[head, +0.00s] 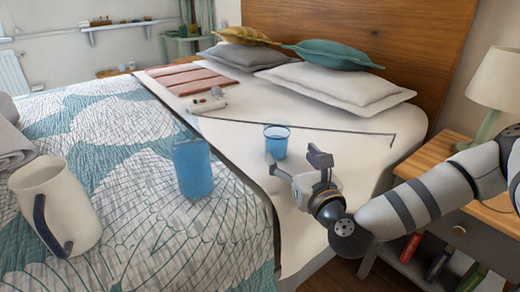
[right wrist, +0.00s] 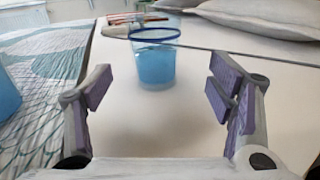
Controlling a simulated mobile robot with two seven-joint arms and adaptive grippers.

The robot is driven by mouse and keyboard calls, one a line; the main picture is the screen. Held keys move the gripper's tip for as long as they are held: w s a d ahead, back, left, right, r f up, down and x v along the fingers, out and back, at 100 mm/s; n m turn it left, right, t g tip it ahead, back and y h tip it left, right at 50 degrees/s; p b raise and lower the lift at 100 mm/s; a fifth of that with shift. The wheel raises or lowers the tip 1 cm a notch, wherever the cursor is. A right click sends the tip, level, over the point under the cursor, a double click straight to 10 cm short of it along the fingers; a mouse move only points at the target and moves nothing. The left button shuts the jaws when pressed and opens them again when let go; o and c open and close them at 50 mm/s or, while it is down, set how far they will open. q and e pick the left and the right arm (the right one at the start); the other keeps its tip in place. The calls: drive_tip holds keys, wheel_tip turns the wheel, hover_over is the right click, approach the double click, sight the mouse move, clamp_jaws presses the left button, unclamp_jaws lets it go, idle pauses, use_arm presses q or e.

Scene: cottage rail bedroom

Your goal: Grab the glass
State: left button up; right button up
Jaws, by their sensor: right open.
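A clear glass (head: 277,141) with a blue rim and blue lower part stands upright on the white sheet of the bed. It also shows in the right wrist view (right wrist: 156,62), straight ahead between the fingers but beyond their tips. My right gripper (head: 295,163) is open and empty, on the near side of the glass and apart from it. Its two purple-padded fingers (right wrist: 158,95) are spread wide. A second, plain blue cup (head: 192,168) stands on the patterned quilt to the left; its edge shows at the left of the right wrist view (right wrist: 6,95). My left gripper is out of view.
A white pitcher (head: 55,205) stands on the quilt at left. A thin dark hooked rod (head: 310,128) lies behind the glass. Pink folded cloth (head: 185,78) and pillows (head: 335,88) lie farther back. A nightstand (head: 435,152) with a lamp (head: 497,85) is at right.

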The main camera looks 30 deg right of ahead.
sight(281, 146)
drive_tip(key=x, duration=0.8)
drive_tip(key=shift+w+a+r, duration=0.1)
drive_tip(key=shift+a, duration=0.2)
drive_tip(key=c, duration=1.5)
